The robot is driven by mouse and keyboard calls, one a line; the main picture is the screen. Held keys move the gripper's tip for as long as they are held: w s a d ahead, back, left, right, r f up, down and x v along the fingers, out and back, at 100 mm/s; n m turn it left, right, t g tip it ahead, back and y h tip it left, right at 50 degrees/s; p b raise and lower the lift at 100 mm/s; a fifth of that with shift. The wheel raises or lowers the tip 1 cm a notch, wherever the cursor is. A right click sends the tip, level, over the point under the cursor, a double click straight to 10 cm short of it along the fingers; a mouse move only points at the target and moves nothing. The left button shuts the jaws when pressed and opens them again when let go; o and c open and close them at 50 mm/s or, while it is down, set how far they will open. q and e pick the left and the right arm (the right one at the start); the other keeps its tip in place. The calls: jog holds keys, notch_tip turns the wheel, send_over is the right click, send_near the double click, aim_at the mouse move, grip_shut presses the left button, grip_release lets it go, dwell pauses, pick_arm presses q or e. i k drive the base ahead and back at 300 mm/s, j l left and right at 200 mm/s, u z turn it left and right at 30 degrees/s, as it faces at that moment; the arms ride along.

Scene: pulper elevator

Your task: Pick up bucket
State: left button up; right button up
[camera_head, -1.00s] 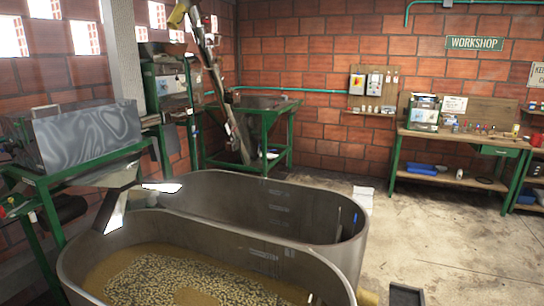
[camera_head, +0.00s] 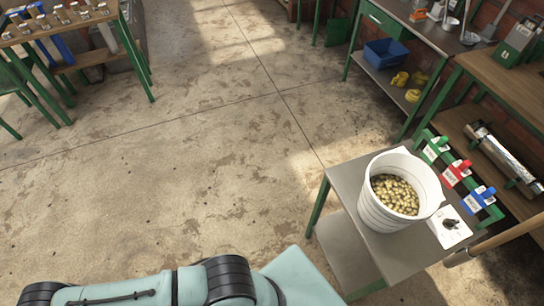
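A white bucket (camera_head: 378,212) stands upright on a small metal-topped table (camera_head: 346,182) at the lower right. It is partly filled with pale yellow-brown beans (camera_head: 394,195). Part of my teal and black arm shows along the bottom edge, left of the bucket and apart from it. Neither of my grippers is in view.
A white panel with a black knob (camera_head: 450,225) is right of the bucket. Green, red and blue labelled handles (camera_head: 456,172) line the rack behind it. A shelf holds a blue bin (camera_head: 386,52). A wooden bench (camera_head: 60,22) stands upper left. The concrete floor between is clear.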

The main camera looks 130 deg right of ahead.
aim_at(400, 189)
jog(key=j+z, duration=0.2)
jog(key=z, duration=5.35)
jog(key=i+j, duration=0.15)
jog(key=j, duration=0.35)
jog(key=i+j+z, duration=0.15)
jog(key=j, duration=0.3)
jog(key=i+j, duration=0.15)
jog(key=j, duration=0.35)
jog(key=i+j+z, duration=0.15)
jog(key=j, duration=0.4)
jog(key=i+j, duration=0.1)
jog(key=j, duration=0.4)
jog(key=i+j+z, duration=0.15)
jog(key=j, duration=0.35)
